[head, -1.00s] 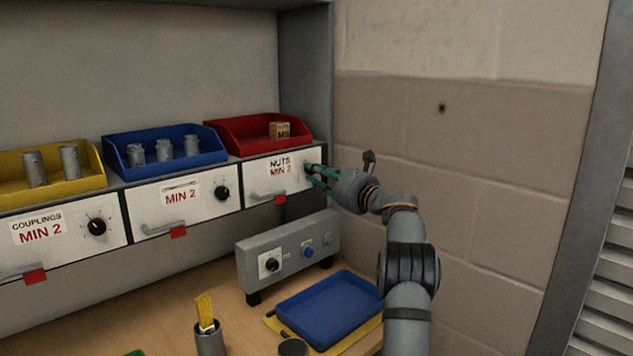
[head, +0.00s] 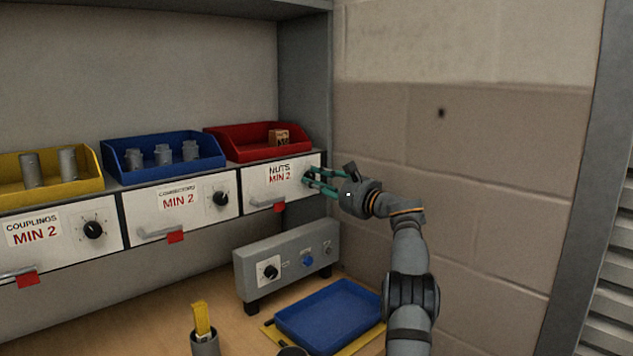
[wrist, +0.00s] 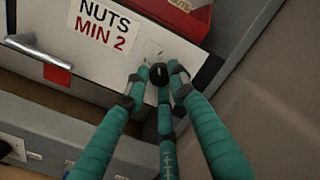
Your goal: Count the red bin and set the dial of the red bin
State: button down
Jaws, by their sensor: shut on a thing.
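The red bin (head: 239,149) stands on the right end of the shelf, with one small tan box (head: 279,137) visible in it. Below it is the white drawer front (head: 257,185) labelled "NUTS MIN 2". Its black dial (wrist: 159,73) shows in the wrist view between my fingers. My gripper (head: 311,183) is at the right end of this drawer front and is shut on the dial. The fingers cover the dial's sides and part of its scale, so I cannot read its setting.
A blue bin (head: 125,163) with several grey fittings and a yellow bin (head: 82,187) with grey cylinders stand to the left. Below are a grey control box (head: 290,252) and a blue tray (head: 326,315). The wall is close on the right.

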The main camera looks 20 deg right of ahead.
jog(key=n, duration=0.3)
jog(key=n+p, duration=0.1)
jog(key=n, duration=0.1)
jog(key=shift+d+n, duration=0.25)
jog(key=shift+n, duration=0.05)
jog(key=shift+r+n+g+p, duration=0.15)
jog(key=shift+n+g+p, duration=0.15)
jog(key=shift+n, duration=0.9)
jog(key=shift+r, duration=0.1)
jog(key=c, duration=1.6)
grip_release()
jog(key=shift+o, duration=0.7)
jog(key=shift+a, duration=0.1)
jog(key=v, duration=1.2)
jog(key=shift+f, duration=0.25)
